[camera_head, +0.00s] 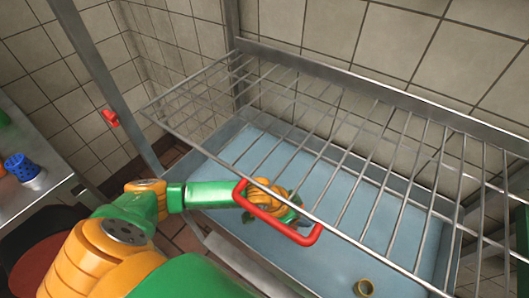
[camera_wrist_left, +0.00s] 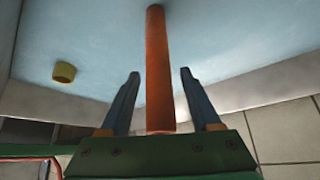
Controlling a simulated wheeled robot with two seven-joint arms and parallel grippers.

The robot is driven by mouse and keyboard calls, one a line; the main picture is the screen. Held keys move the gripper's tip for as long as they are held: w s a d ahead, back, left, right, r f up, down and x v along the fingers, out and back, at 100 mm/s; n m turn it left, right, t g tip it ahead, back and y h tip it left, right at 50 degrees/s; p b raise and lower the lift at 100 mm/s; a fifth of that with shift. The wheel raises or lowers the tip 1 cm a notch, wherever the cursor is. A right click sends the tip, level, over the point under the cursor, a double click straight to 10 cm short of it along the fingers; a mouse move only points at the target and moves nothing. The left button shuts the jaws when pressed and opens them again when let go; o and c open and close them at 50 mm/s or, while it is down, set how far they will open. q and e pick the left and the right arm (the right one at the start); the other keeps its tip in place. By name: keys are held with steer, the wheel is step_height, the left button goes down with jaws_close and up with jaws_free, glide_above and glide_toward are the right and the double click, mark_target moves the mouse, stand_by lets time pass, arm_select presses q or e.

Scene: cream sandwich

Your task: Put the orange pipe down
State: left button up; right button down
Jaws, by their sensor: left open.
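The orange pipe (camera_wrist_left: 158,60) shows in the left wrist view, running lengthwise between the two dark fingers of my left gripper (camera_wrist_left: 160,74). The fingers stand apart, with a visible gap on each side of the pipe. The pipe's far end appears against the light blue surface; I cannot tell whether it rests there. In the head view my left gripper (camera_head: 298,217) is partly hidden behind the wire rack and a red bar, and I cannot make out the pipe there. My right gripper is not in view.
A wire rack (camera_head: 321,148) crosses over a light blue basin (camera_head: 340,208). A blue cup (camera_head: 20,166) stands on a side table at far left. Much of the basin floor is bare.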

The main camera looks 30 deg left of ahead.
arm_select(q)
steer(key=s+a+r+b, duration=0.1)
steer(key=s+a, duration=0.6)
steer(key=s, duration=0.3)
steer(key=shift+s+a+r, duration=0.15)
steer(key=shift+s+a, duration=0.1)
